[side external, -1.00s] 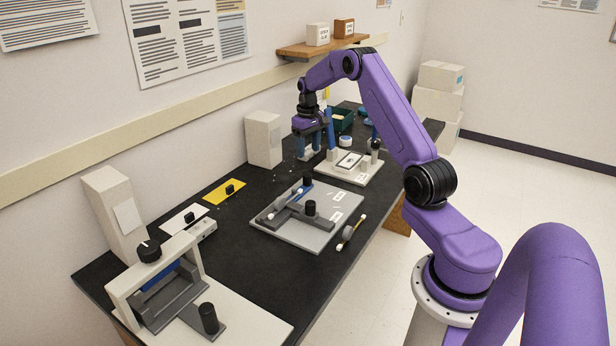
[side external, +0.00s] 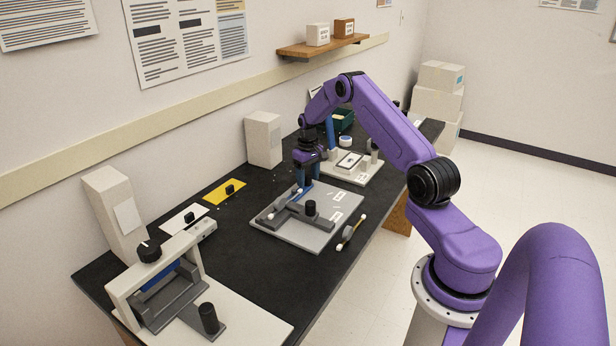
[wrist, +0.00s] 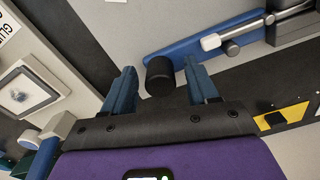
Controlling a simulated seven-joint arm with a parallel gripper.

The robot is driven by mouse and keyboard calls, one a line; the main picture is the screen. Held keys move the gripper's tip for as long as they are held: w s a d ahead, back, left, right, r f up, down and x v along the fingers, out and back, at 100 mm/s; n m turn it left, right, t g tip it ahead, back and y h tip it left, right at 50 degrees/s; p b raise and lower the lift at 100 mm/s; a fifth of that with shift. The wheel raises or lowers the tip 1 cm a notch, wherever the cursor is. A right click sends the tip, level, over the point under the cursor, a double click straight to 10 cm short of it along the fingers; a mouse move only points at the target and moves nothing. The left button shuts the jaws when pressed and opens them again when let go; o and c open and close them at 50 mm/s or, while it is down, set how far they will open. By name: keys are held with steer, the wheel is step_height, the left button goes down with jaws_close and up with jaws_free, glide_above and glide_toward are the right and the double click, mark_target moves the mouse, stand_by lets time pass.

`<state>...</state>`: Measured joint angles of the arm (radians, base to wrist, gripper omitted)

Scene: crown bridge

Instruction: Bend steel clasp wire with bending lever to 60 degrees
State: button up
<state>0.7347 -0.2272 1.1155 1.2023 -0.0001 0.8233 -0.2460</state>
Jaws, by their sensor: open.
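The bending fixture (side external: 320,237) is a light grey plate carrying dark grey blocks. Its blue bending lever (wrist: 220,35) ends in an upright black knob (wrist: 160,76). A light steel wire (wrist: 237,32) with a pale end lies along the lever in the wrist view; its pale end also shows in the side view (side external: 298,192). My gripper (side external: 307,182) is open above the lever end. In the wrist view my gripper (wrist: 160,68) has its blue fingers on either side of the knob, with gaps visible. In the side view the gripper mostly hides the knob.
A second black knob (side external: 310,207) stands on the fixture. A slim tool (side external: 352,231) lies right of the plate. A pale station (side external: 352,168) stands behind, and a white framed device (side external: 165,280) stands at front left. Yellow (side external: 225,191) and white (side external: 185,217) pads lie left.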

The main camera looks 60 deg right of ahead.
jaws_close()
steer(key=shift+s, duration=0.1)
steer(key=shift+s+a+m, duration=0.1)
steer(key=shift+s+m, duration=1.2)
steer(key=s+a+m, duration=0.1)
steer(key=s+m, duration=0.1)
steer(key=s+a+m, duration=0.1)
steer(key=m, duration=0.1)
steer(key=s+m, duration=0.2)
steer(key=shift+s+a, duration=0.35)
steer(key=shift+a, duration=0.05)
steer(key=shift+s+a+m, duration=0.5)
steer(key=shift+a+m, duration=0.15)
steer(key=shift+m, duration=0.25)
steer(key=shift+s+a+m, duration=0.5)
steer(key=shift+a+m, duration=0.1)
steer(key=shift+m, duration=0.3)
jaws_free()
